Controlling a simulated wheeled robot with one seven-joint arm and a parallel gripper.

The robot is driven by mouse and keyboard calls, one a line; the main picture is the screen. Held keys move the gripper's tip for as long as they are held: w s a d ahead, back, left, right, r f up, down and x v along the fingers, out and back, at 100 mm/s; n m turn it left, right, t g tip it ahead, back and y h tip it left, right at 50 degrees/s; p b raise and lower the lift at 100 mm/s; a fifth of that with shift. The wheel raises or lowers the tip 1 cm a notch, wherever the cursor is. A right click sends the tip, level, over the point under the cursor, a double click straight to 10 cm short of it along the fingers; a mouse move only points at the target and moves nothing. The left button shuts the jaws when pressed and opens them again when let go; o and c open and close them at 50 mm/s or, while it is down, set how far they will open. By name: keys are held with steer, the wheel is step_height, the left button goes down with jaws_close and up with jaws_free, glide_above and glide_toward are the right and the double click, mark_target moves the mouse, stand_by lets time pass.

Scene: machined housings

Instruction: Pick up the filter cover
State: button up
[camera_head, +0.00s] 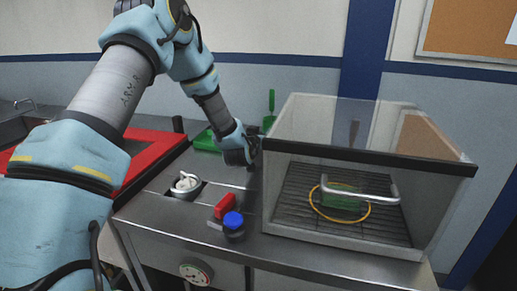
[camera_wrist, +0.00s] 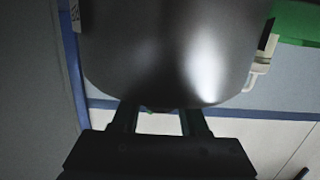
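I cannot tell for certain which thing is the filter cover. In the head view my gripper (camera_head: 243,157) is at the end of the arm, low beside the left wall of the clear case, and its fingertips are hard to make out. In the wrist view my gripper's two dark fingers (camera_wrist: 160,118) stand apart with a gap between them. A large smooth grey metal shape (camera_wrist: 175,50) fills the upper middle of that view, right at the fingertips. Whether the fingers touch it is not clear.
A clear case (camera_head: 360,135) with a handle stands at right, a yellow ring (camera_head: 315,207) and something green inside. On the metal counter (camera_head: 185,235) are a round metal cup (camera_head: 183,192), a red block (camera_head: 225,205) and a blue-capped item (camera_head: 233,220). A green dustpan (camera_head: 205,142) lies behind.

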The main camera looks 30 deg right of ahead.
jaws_close()
steer(key=shift+r, duration=0.15)
stand_by(0.4)
